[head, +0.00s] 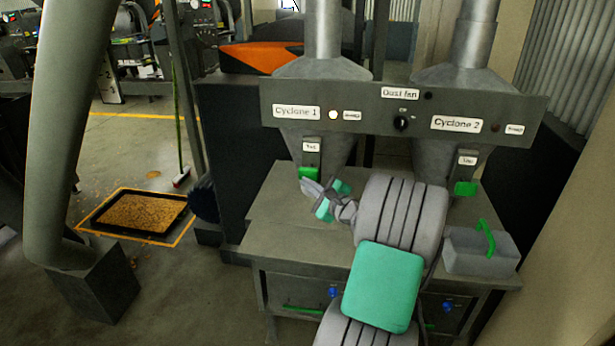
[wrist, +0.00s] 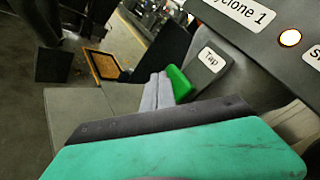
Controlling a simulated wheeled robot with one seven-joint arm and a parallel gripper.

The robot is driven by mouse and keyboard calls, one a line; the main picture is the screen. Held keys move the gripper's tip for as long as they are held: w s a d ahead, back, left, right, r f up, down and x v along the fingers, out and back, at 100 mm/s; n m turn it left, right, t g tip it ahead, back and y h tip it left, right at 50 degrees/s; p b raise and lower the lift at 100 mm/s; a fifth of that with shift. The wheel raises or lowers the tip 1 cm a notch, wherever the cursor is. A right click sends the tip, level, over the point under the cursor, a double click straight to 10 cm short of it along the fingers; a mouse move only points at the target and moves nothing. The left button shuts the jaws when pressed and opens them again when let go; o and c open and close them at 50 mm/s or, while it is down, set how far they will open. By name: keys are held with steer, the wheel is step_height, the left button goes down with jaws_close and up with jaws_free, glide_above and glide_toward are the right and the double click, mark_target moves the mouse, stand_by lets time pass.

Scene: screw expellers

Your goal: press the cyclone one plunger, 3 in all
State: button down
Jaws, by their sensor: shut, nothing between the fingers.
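The cyclone one plunger is a green block (head: 308,174) under the label "Tap", below the Cyclone 1 sign (head: 296,112). It also shows in the wrist view as a green piece (wrist: 180,84) beside its tag plate. My gripper (head: 311,188) is shut and empty, its grey fingertips just below the plunger in the head view. In the wrist view the grey fingers (wrist: 157,92) lie right against the plunger's left side in the picture; I cannot tell whether they touch. The lamp (head: 333,115) beside the Cyclone 1 sign is lit.
The Cyclone 2 cone has a similar green plunger (head: 465,188); its lamp (head: 495,128) is dark. A grey box with a green handle (head: 479,251) stands on the bench (head: 275,218) at right. A tray of brown material (head: 140,213) lies on the floor at left.

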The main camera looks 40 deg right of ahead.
steer(key=s+a, duration=0.1)
steer(key=a, duration=0.1)
steer(key=s+a, duration=0.2)
stand_by(0.5)
stand_by(2.3)
